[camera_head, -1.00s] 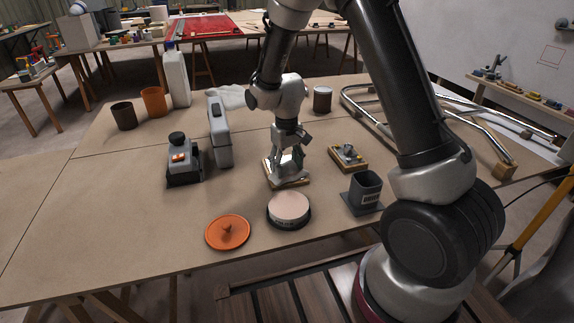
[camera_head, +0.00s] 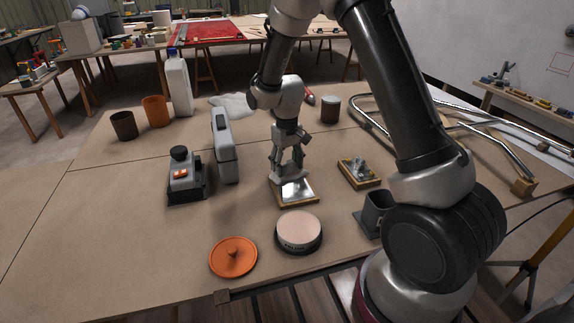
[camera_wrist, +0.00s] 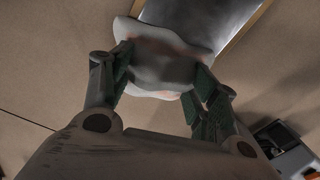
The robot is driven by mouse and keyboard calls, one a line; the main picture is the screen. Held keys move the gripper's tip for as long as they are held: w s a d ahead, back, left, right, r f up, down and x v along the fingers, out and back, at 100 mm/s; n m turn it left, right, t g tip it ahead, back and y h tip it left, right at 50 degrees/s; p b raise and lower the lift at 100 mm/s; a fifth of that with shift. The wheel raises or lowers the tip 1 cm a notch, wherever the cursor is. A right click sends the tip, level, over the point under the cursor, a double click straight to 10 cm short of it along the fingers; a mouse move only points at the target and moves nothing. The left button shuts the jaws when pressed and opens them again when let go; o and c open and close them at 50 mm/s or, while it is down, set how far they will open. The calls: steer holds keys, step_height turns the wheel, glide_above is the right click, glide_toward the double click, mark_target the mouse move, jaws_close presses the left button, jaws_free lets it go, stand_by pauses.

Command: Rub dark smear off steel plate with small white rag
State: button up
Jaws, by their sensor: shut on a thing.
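The steel plate (camera_head: 297,188) lies on the table in a thin wooden frame; its near part looks bright and clean. In the wrist view the plate (camera_wrist: 212,16) shows as a grey sheet with a wooden edge. My gripper (camera_head: 289,172) is over the plate's far edge, pointing down. In the wrist view my gripper (camera_wrist: 163,88) is shut on the small white rag (camera_wrist: 130,30), which is bunched between the fingers with dark and reddish stains. The rag covers one end of the plate and overhangs its edge. I cannot make out the dark smear; the rag and fingers hide part of the plate.
A grey upright case (camera_head: 224,150) and a grey device with a black knob (camera_head: 186,178) stand left of the plate. A round pinkish-topped disc (camera_head: 299,229) and an orange lid (camera_head: 233,257) lie in front. A wooden block with metal parts (camera_head: 358,171) lies right.

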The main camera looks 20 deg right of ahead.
step_height(320, 180, up, 3)
steer(key=shift+s+f, duration=0.15)
steer(key=shift+f, duration=0.05)
steer(key=shift+r, duration=2.7)
steer(key=shift+f, duration=0.1)
